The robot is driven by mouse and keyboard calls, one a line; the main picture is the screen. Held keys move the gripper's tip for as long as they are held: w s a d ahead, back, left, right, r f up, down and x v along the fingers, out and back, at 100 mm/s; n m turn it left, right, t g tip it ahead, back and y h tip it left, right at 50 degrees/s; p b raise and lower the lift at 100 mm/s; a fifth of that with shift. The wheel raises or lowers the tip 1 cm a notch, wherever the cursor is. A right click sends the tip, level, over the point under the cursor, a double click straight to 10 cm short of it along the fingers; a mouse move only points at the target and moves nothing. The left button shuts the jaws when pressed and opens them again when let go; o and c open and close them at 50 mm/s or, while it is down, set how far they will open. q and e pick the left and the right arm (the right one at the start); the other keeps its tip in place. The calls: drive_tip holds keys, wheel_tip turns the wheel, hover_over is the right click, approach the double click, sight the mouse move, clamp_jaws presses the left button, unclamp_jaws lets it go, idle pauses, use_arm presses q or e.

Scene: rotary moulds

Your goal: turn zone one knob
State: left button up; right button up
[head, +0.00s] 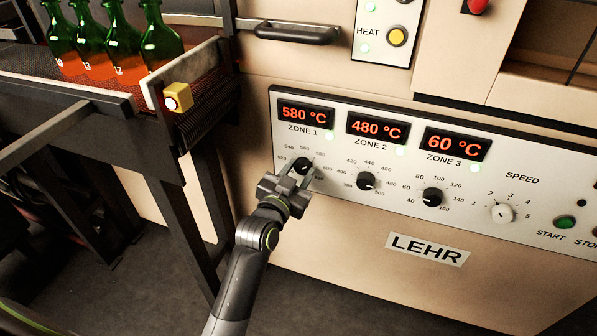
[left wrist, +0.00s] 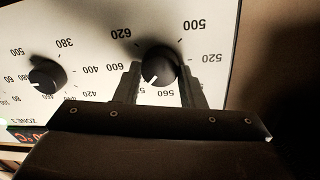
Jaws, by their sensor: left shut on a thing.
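The zone 1 knob (head: 303,165) is a black dial with a white pointer mark on the white control panel, below the zone 1 display (head: 306,114), which reads 580 °C. My left gripper (head: 296,178) reaches it from below in the head view. In the left wrist view the two dark fingers (left wrist: 160,85) lie on either side of the zone 1 knob (left wrist: 158,66), shut on it. Its pointer there faces down-left, toward the gripper. My right gripper is not in view.
The zone 2 knob (head: 366,181), zone 3 knob (head: 432,197) and white speed knob (head: 501,213) sit to the right on the panel. A conveyor with green bottles (head: 110,40) and a yellow sensor box (head: 178,97) stands at the left. Floor shows below.

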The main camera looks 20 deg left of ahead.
use_arm(q)
drive_tip(key=shift+c, duration=0.4)
drive_tip(key=shift+r+p, duration=0.1)
drive_tip(key=shift+p, duration=0.2)
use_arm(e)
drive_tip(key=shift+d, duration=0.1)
use_arm(q)
drive_tip(key=shift+n, duration=0.4)
drive_tip(key=shift+r+n+p, duration=0.1)
drive_tip(key=shift+n+p, duration=0.3)
drive_tip(key=shift+p, duration=0.1)
drive_tip(key=shift+n+p, duration=0.3)
drive_tip(key=n+p, duration=0.2)
drive_tip(key=n, duration=0.2)
drive_tip(key=shift+n+t, duration=0.3)
drive_tip(key=shift+n, duration=0.1)
drive_tip(key=shift+a+n+p, duration=0.1)
drive_tip(key=shift+n+p, duration=0.4)
drive_tip(key=shift+n, duration=0.6)
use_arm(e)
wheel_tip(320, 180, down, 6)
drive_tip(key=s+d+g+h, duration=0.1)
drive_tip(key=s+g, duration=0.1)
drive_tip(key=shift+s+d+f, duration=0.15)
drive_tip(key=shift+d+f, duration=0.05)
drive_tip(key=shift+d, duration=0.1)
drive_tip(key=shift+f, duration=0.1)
